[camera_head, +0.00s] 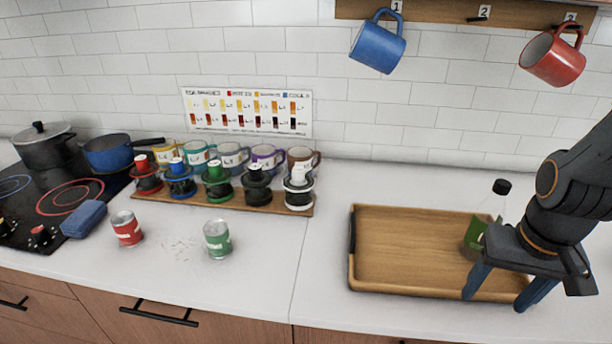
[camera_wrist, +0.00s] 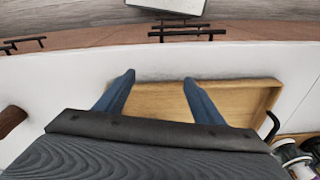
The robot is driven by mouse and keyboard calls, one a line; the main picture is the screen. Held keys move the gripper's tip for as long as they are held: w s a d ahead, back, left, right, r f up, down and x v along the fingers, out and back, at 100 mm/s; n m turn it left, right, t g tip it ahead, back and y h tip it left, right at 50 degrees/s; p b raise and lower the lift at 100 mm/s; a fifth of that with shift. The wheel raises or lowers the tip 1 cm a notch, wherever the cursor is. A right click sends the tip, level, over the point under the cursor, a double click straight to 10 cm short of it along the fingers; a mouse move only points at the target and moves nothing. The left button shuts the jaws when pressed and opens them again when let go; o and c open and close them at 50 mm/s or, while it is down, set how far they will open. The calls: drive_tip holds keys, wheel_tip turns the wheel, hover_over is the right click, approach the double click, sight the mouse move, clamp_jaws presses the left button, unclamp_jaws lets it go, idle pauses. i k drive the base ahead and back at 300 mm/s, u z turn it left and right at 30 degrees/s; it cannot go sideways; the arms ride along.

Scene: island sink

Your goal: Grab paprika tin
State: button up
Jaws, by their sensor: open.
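A red tin (camera_head: 127,229) stands upright on the white counter at the left, and a green tin (camera_head: 217,239) stands to its right. The labels are too small to read, so I cannot tell by text which is paprika. My gripper (camera_head: 497,295) is open and empty over the right front part of the wooden tray, far to the right of both tins. In the wrist view its two blue fingers (camera_wrist: 158,80) are spread above the tray, and neither tin shows there.
A rack of spools (camera_head: 217,184) and several mugs stand behind the tins. Counter between green tin and tray is clear.

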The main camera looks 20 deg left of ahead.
sight(128, 228)
drive_tip(key=z, duration=0.05)
drive_tip(key=k, duration=1.05)
drive_tip(key=u, duration=1.15)
drive_tip(key=i, duration=0.75)
drive_tip(key=u, duration=1.5)
drive_tip(key=k, duration=1.1)
drive_tip(key=u, duration=1.5)
drive_tip(key=i, duration=1.65)
drive_tip(key=z, duration=0.95)
drive_tip(key=i, duration=0.85)
drive_tip(key=z, duration=0.95)
